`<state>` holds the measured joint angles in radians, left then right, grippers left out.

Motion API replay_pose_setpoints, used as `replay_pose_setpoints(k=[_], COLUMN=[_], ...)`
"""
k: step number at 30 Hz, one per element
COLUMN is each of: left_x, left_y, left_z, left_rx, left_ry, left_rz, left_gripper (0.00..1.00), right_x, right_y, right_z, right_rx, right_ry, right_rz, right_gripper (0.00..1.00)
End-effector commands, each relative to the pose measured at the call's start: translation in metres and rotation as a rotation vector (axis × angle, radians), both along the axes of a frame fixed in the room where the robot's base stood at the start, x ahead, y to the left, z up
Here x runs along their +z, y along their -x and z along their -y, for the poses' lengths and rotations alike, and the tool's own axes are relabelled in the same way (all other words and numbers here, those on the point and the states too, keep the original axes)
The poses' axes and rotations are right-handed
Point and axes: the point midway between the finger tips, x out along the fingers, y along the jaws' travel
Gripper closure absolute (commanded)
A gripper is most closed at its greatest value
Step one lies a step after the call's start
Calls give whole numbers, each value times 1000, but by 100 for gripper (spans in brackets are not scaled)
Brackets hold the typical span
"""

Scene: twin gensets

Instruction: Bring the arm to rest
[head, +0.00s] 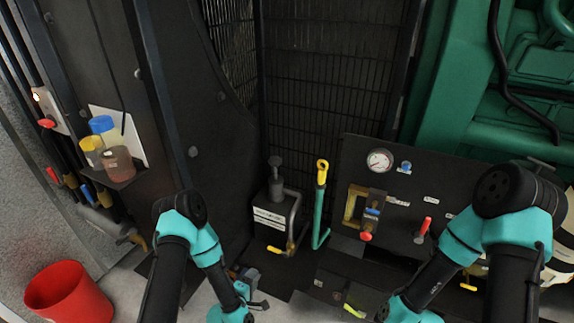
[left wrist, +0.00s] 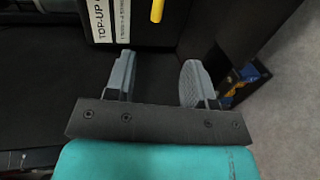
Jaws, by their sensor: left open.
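My left gripper (head: 254,287) is low in the head view, over the floor in front of the small black pump unit (head: 268,214). In the left wrist view its two grey fingers (left wrist: 157,76) stand apart with nothing between them. A black box with a white "TOP-UP" label (left wrist: 101,20) and a yellow handle (left wrist: 126,20) lies beyond the fingertips, apart from them. My right arm (head: 505,215) comes in from the right and runs down to the bottom edge. Its gripper is out of the frame.
A red bucket (head: 68,293) stands at lower left. A shelf (head: 118,180) with several bottles is on the left panel. A teal lever with a yellow top (head: 322,200) stands right of the pump. A gauge panel (head: 425,170) is farther right, beside a green engine (head: 470,95).

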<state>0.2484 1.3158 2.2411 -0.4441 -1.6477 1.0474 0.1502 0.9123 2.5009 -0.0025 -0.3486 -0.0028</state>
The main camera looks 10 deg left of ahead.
Motion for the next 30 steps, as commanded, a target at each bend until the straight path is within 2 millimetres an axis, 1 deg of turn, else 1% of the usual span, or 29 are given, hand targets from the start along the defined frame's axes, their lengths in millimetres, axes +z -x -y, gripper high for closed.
replay_pose_setpoints(k=[4,6,8,11,17,21,27,30], left_x=[0,0,-1,-1,4,13,34,42], left_y=[3,7,13,26,65,101,154,172], left_z=[-1,-1,-3,-5,-12,-16,-20,-20], left_rx=[-34,-68,-107,-193,-408,-587,-853,-944], left_ry=[-82,-155,-228,-364,-595,-713,-807,-821], left_rz=[-47,-90,-137,-229,-403,-513,-632,-661], left_gripper=[51,51,51,51,51,51,51,51], right_x=[0,0,0,0,0,0,0,0], right_y=[0,0,0,0,0,0,0,0], right_z=[0,0,0,0,0,0,0,0], right_rx=[0,0,0,0,0,0,0,0], right_ry=[0,0,0,0,0,0,0,0], right_rz=[0,0,0,0,0,0,0,0], right_gripper=[100,100,100,100,100,100,100,100])
